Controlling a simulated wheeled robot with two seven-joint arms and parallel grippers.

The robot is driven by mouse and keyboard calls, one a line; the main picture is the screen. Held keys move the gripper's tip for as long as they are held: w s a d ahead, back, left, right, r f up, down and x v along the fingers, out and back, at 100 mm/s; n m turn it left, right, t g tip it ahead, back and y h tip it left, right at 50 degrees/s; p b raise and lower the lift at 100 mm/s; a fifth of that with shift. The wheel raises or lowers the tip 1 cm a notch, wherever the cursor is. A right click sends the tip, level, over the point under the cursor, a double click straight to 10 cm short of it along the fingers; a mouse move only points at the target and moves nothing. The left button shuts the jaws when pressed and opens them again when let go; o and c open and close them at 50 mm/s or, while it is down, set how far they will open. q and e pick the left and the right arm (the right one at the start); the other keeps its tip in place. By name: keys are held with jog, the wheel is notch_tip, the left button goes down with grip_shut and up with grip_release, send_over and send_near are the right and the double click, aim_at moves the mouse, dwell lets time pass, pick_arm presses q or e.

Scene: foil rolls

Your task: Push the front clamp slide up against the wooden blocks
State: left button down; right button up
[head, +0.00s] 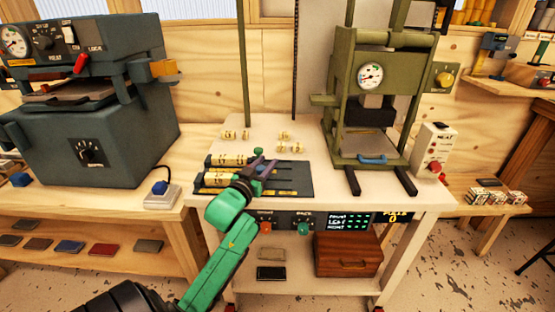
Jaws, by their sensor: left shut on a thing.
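A dark fixture plate (300,181) lies on the pale bench top. On its left half are two rows of pale yellow wooden blocks, a back row (228,160) and a front row (215,180). My left gripper (264,170) reaches over the plate from the front, at the right end of the rows. It is shut on the front clamp slide, which its fingers and wrist mostly hide. I cannot tell whether the slide touches the blocks. My right gripper is not in view.
Several small loose blocks (285,136) lie behind the plate. A green press (372,110) with a gauge stands at the right, beside a white control box (433,150). A large grey machine (85,130) fills the left bench.

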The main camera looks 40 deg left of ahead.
pick_arm(q)
jog(key=shift+s+a+p, duration=0.5)
jog(key=shift+s+a, duration=0.5)
jog(key=shift+a, duration=0.25)
jog(key=shift+s+a, duration=0.1)
jog(key=shift+a, duration=0.1)
jog(key=shift+f, duration=0.1)
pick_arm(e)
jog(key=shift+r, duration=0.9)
pick_arm(q)
jog(key=c, duration=0.5)
grip_release()
jog(key=shift+d, duration=0.1)
jog(key=v, duration=1.4)
jog(key=shift+s, duration=0.3)
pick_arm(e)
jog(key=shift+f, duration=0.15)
